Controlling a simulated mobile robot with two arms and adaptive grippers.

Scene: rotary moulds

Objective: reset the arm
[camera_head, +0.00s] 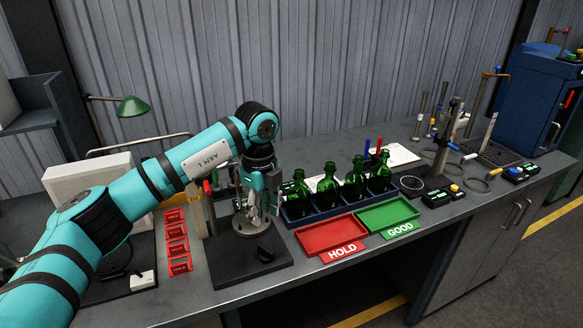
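My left arm, teal with black joints, comes in from the left across the bench. Its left gripper (267,207) hangs down over a round metal plate (250,227) on a black base (243,262). The fingers are small and partly overlap in this view, so I cannot tell whether they are open or shut, or whether they touch anything. My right gripper does not show.
A dark blue rack (299,221) with several green bottles (327,184) stands right of the gripper. A red HOLD tray (331,235) and a green GOOD tray (388,214) lie in front. Upright tools stand farther right. A green lamp (132,106) stands behind the arm.

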